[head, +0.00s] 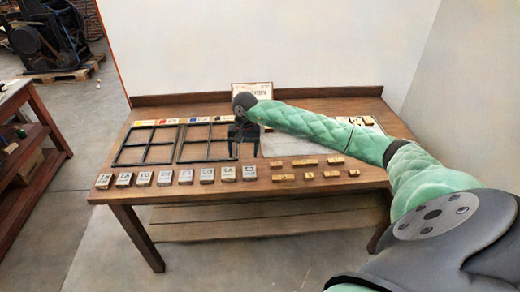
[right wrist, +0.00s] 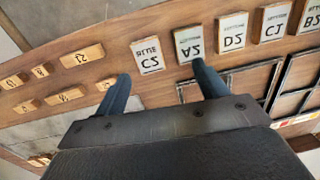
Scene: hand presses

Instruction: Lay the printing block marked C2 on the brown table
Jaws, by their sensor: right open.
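The C2 block (right wrist: 149,55) is a small block with a white top reading C2 and BLUE. It lies on the brown table (head: 300,204) at the right end of the front row of blocks, and shows in the head view (head: 249,172). My right gripper (head: 243,133) is over the table behind that row. In the right wrist view its two dark fingers (right wrist: 160,72) are apart and empty; C2 shows beyond the gap between them. The A2 block (right wrist: 188,45) is beside C2, beyond the other finger's tip. My left gripper is out of view.
More marked blocks (head: 164,178) continue the row leftward. Two black divided frames (head: 148,163) lie behind it. Small wooden blocks (head: 305,162) lie right of C2. A sign (head: 252,89) stands at the back. The front edge strip is clear.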

